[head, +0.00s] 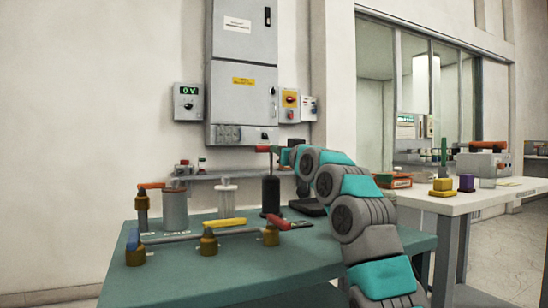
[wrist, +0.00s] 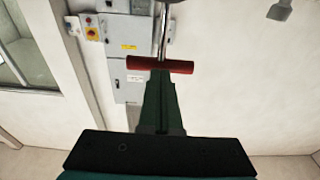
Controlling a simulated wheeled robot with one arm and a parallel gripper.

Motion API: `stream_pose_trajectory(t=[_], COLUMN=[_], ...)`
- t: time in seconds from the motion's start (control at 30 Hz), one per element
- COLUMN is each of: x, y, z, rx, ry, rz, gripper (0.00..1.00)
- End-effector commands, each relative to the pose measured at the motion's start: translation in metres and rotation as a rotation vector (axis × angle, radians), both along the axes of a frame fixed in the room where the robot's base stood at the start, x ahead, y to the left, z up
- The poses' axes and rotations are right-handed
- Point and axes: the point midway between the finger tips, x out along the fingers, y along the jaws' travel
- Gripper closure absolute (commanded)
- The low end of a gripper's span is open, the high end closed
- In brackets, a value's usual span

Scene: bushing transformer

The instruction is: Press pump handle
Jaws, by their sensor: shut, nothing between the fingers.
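The pump (head: 271,195) stands upright on the green table, with a black body and a thin rod rising to a red handle (head: 265,149).
The green table (head: 200,285) also carries a grey cylinder (head: 174,210), a white insulator-like part (head: 227,203) and colored-handled fittings (head: 208,241). A grey electrical cabinet (head: 242,90) is on the wall behind. A white table (head: 480,200) stands at right.

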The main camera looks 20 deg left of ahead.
Motion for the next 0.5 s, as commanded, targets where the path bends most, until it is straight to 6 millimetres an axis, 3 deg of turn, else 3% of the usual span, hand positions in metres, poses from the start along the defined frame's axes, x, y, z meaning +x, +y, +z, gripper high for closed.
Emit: stream_pose_trajectory(t=[0.5], x=[-0.032], y=[-0.037], z=[-0.006], rx=[0.004], ry=[-0.005], rz=[0.001], gripper=[1.00])
